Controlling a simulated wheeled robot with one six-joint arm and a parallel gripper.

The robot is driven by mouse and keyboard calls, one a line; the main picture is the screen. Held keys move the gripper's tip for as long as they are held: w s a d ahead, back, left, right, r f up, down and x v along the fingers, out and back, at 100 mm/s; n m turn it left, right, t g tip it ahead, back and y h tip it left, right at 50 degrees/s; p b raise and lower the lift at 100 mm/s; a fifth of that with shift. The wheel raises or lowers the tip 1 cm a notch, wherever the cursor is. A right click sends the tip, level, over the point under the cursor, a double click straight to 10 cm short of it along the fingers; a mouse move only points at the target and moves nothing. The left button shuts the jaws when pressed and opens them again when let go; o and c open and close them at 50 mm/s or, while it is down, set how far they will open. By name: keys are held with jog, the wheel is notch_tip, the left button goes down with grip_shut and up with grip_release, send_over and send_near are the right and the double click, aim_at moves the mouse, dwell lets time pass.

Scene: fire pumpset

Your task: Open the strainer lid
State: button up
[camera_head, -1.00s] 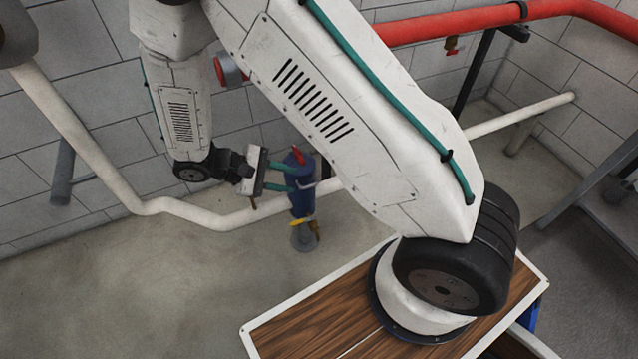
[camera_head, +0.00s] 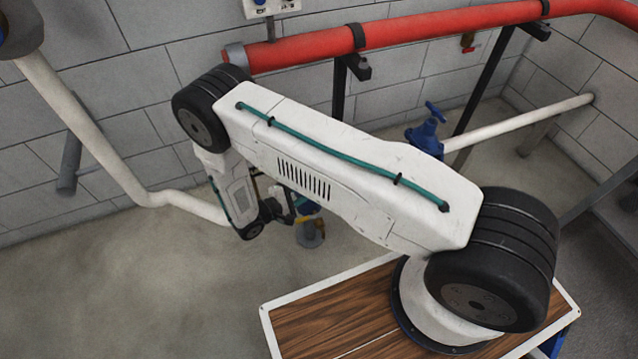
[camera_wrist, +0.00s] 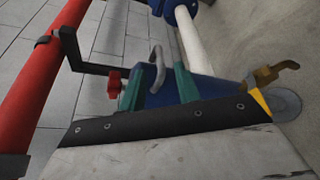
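The blue strainer (camera_wrist: 212,88) lies just beyond my gripper (camera_wrist: 159,74) in the wrist view. Its grey bail handle (camera_wrist: 157,66) shows between the two green fingers, and a red knob (camera_wrist: 114,82) lies left of them. The fingers are apart, with no grasp visible; whether they touch the strainer is unclear. I cannot clearly make out the lid's edge. In the head view my arm hides most of the strainer (camera_head: 308,209) and the fingers. A brass valve with a yellow part (camera_wrist: 272,73) is at the strainer's lower end.
A red pipe (camera_head: 400,33) runs along the block wall on black brackets. A white pipe (camera_head: 185,201) runs low along the wall. A blue valve (camera_head: 427,132) stands on its right part. The floor at left is clear.

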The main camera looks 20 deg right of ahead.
jog(key=x, duration=0.6)
grip_shut()
